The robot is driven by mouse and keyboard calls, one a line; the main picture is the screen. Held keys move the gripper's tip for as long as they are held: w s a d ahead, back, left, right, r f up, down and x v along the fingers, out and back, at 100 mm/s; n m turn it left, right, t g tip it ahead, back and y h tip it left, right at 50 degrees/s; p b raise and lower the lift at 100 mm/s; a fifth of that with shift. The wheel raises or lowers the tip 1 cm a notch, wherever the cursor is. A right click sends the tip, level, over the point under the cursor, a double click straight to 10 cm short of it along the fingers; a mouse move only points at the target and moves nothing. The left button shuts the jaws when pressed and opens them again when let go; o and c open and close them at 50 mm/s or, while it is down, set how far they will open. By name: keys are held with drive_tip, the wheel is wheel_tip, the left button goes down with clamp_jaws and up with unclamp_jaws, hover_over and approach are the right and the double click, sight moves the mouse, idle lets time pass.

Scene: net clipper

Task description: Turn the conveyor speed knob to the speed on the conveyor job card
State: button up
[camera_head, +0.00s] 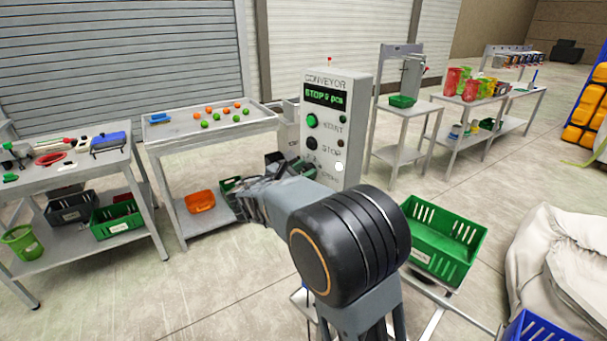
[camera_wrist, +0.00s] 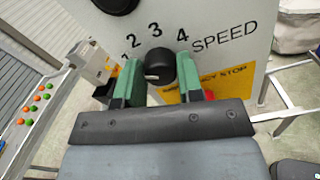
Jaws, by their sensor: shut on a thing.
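The dark speed knob (camera_wrist: 160,68) is on the light grey panel in the wrist view, with the numbers 1 to 4 around its upper side and the word SPEED to the right. My gripper (camera_wrist: 158,78) has its green fingers on both sides of the knob, shut on it. A pale mark shows on the knob's lower part; I cannot tell which number it is set to. In the head view the conveyor control box (camera_head: 335,125) stands upright, its display reading STOP and pcs. My arm hides the knob there. I cannot make out a job card.
A yellow emergency stop label (camera_wrist: 215,85) lies right of the knob, with a red part (camera_wrist: 207,95) partly behind my right finger. A table with orange and green balls (camera_head: 212,118) stands left of the box. A green crate (camera_head: 445,240) stands to the right.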

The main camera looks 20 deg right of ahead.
drive_tip(key=m+b, duration=0.7)
drive_tip(key=b, duration=0.2)
drive_tip(key=shift+f, duration=0.2)
drive_tip(key=shift+r, duration=0.1)
idle(0.3)
drive_tip(key=o, duration=0.9)
drive_tip(key=b+v, duration=0.1)
drive_tip(key=v, duration=1.3)
drive_tip(key=shift+d+r, duration=0.1)
